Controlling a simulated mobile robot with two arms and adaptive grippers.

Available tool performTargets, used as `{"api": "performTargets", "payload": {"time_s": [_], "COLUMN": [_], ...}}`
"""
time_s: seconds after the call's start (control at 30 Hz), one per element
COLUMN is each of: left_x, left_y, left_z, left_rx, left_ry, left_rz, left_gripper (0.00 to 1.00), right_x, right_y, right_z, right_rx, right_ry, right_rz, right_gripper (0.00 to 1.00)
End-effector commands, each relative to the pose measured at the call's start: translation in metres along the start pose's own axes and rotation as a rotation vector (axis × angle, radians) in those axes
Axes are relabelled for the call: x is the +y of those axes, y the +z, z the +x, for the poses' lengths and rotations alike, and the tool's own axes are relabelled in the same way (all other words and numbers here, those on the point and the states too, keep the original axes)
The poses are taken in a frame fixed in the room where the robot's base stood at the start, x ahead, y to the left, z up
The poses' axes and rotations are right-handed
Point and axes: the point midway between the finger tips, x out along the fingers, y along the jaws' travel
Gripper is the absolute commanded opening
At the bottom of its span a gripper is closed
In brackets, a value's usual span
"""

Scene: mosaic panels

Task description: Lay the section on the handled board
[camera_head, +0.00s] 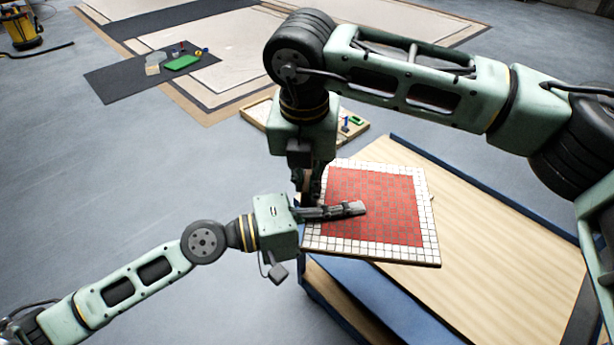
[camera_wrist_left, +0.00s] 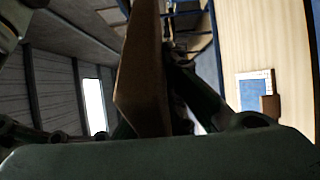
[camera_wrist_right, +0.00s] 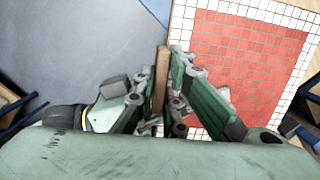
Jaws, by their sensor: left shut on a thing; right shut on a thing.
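The section (camera_head: 425,190), a square panel with red tiles and a white tile border, is held above the left end of the wooden table. My left gripper (camera_head: 345,210) is shut on it, one finger over the red face. In the left wrist view the brown panel (camera_wrist_left: 143,75) stands edge-on between the fingers. My right gripper (camera_head: 312,182) points down at the panel's left edge. I cannot identify the handled board with certainty.
A wooden tray (camera_head: 262,108) with small items stands behind. A dark mat (camera_head: 110,85) lies far left.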

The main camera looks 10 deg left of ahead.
Motion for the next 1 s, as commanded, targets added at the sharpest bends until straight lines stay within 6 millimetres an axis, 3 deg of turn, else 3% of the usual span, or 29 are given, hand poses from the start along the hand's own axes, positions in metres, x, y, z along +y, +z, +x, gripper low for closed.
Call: {"api": "performTargets", "payload": {"time_s": [0.1, 0.13, 0.37, 0.77, 1.0], "left_x": [0.0, 0.001, 0.0, -0.001, -0.003], "left_y": [0.002, 0.002, 0.002, 0.001, 0.001], "left_z": [0.001, 0.001, 0.0, -0.005, -0.036], "left_rx": [-0.005, -0.006, -0.004, -0.002, -0.001], "left_ry": [0.0, -0.001, -0.001, -0.003, -0.006], "left_rz": [0.002, 0.002, 0.001, -0.001, -0.004], "left_gripper": [0.0, 0.12, 0.32, 0.32, 0.32], "right_x": [0.002, 0.002, 0.001, 0.001, 0.001], "right_y": [-0.001, -0.001, 0.0, 0.0, 0.0], "right_z": [-0.001, -0.003, -0.002, -0.002, -0.002], "right_rx": [0.0, -0.002, -0.002, -0.002, -0.002], "right_ry": [0.005, 0.004, 0.003, 0.002, 0.001], "right_rz": [-0.01, -0.01, -0.007, -0.004, -0.004], "right_gripper": [0.0, 0.0, 0.0, 0.0, 0.0]}}
